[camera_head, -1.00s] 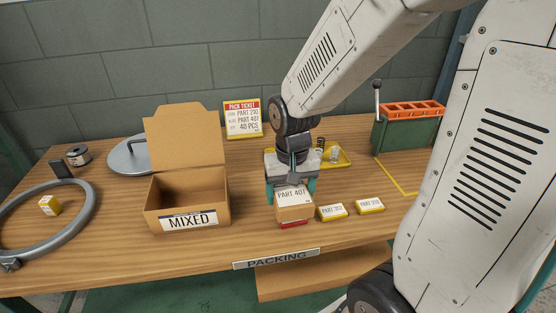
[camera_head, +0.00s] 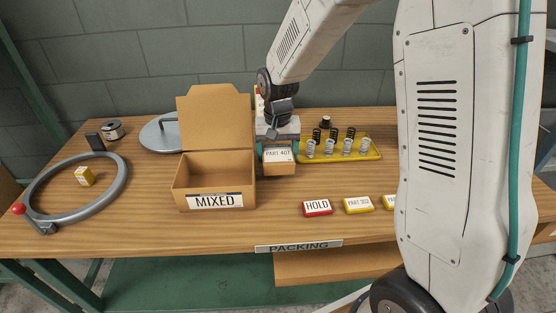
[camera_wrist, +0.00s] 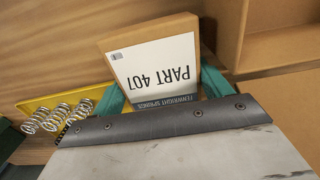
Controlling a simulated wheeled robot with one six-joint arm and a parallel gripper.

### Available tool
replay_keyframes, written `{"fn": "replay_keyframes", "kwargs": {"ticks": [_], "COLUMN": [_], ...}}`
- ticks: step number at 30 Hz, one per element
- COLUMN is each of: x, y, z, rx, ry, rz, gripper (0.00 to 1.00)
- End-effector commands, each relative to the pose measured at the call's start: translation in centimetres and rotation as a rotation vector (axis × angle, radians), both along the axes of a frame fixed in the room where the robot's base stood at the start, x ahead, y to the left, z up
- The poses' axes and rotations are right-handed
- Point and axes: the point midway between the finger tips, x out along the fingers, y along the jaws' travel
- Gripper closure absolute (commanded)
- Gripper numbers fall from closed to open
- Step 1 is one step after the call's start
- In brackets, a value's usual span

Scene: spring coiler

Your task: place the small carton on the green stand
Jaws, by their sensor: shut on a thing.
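The small carton, a brown box with a white "PART 407" label, shows in the head view (camera_head: 278,156) just right of the open MIXED box. My gripper (camera_head: 278,146) is shut on it, with teal fingers on either side. In the wrist view the carton (camera_wrist: 153,62) sits between the fingers of my gripper (camera_wrist: 162,92), its label upside down. I cannot tell whether its underside touches the table. I cannot make out the green stand for sure; a dark green piece shows at the left edge of the wrist view, and my arm covers the right of the table in the head view.
The MIXED box (camera_head: 214,183) stands close left of the carton. A yellow tray (camera_head: 350,154) with several springs lies close right. A red HOLD block (camera_head: 317,208) and yellow part blocks (camera_head: 358,205) lie in front. A grey ring (camera_head: 36,197) lies far left.

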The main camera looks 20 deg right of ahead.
Motion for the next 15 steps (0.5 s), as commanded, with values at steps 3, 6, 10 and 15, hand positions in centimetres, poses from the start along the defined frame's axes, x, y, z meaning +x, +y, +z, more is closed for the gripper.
{"fn": "replay_keyframes", "kwargs": {"ticks": [3, 6, 10, 15], "x": [-0.2, -0.2, -0.1, -0.2], "y": [0.0, 0.0, 0.0, 0.0], "z": [-2.1, -2.7, -2.7, -2.9], "rx": [0.0, 0.0, -0.001, 0.0], "ry": [0.006, 0.002, 0.001, 0.002], "rz": [0.0, 0.0, 0.0, 0.0], "gripper": [0.55, 0.55, 0.55, 0.55]}}
